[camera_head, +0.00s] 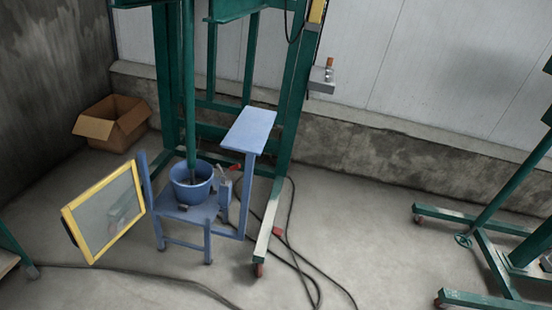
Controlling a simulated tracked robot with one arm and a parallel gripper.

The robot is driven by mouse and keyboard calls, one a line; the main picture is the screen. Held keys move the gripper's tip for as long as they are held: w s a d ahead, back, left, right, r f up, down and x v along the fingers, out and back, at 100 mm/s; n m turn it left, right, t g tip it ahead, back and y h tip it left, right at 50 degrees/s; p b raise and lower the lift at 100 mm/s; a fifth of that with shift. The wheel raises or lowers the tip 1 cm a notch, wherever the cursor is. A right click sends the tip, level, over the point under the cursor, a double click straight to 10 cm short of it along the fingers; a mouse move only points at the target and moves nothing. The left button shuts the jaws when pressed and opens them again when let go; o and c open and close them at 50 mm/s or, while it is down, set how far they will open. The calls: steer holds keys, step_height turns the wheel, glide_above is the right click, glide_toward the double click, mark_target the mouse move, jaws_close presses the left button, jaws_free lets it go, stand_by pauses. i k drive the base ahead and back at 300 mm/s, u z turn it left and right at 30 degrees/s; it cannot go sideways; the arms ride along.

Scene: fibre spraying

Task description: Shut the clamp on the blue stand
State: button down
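The blue stand (184,213) stands on the floor left of centre, in front of a green frame. It carries a blue bucket (192,184) and has a raised flat blue plate (249,130) on its right side. A small grey part with a red handle (234,168) sits beside the bucket; it looks like the clamp, but it is too small to tell whether it is open or shut. A green pole comes down into the bucket. My gripper is not in view.
A yellow-framed panel (105,212) stands left of the stand. An open cardboard box (112,123) lies by the back wall. Black cables (292,240) run over the floor right of the stand. Another green wheeled frame (485,245) stands at the right. Floor between the frames is mostly clear.

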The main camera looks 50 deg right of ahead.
mark_target(237, 167)
steer(key=z, duration=0.5)
steer(key=i, duration=1)
steer(key=z, duration=0.65)
